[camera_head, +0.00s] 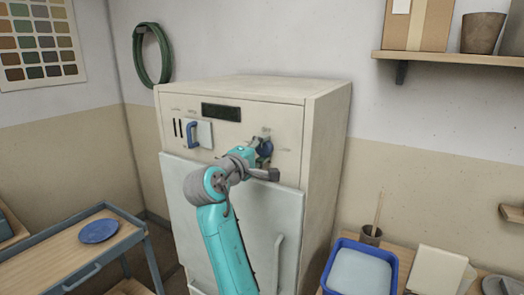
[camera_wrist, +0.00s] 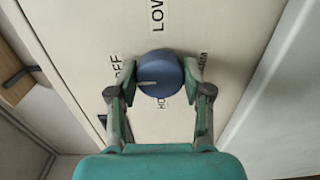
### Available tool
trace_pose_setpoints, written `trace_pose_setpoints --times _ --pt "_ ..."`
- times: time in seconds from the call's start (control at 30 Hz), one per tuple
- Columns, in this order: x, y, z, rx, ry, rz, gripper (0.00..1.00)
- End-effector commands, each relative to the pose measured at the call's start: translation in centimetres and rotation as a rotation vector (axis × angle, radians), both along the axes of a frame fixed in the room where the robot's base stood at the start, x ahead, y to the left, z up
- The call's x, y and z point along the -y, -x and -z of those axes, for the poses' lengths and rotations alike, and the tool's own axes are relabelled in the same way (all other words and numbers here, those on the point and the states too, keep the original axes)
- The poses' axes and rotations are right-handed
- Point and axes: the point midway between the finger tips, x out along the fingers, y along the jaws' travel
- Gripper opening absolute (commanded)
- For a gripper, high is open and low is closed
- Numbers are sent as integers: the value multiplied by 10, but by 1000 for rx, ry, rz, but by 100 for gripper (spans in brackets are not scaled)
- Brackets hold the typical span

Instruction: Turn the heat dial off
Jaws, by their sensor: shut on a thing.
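The heat dial (camera_head: 265,149) is a round blue knob on the upper right of the cream cabinet's front (camera_head: 235,137). In the wrist view the dial (camera_wrist: 163,70) sits between both fingers of my gripper (camera_wrist: 160,73), which are shut on its left and right sides. A pale pointer mark on the dial's face lies at its left, in the direction of the partly covered label OFF (camera_wrist: 116,63). The label LOW (camera_wrist: 157,14) is above the dial. Labels at the right and below are partly hidden. In the head view my gripper (camera_head: 256,150) partly covers the dial.
A blue handle (camera_head: 193,135) and a dark display (camera_head: 221,112) are left of the dial. A large pale door with a handle (camera_head: 278,262) lies below. A blue-framed cart (camera_head: 60,249) stands at left; a blue tub (camera_head: 358,271) is at lower right.

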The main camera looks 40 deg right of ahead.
Motion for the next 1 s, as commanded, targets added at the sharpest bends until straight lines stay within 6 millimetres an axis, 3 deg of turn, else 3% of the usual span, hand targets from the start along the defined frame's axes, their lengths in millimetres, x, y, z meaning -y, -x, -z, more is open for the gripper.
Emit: trace_pose_setpoints --times 0.43,0.47,0.53,0.87,1.0 --pt "-1 -1 1 -11 3 -2 15" --pt "-1 -1 1 -10 2 -2 54" --pt "0 -1 1 -10 2 -2 72" --pt "-1 0 0 -8 3 -1 74" --pt "-11 3 0 -8 3 -2 74"
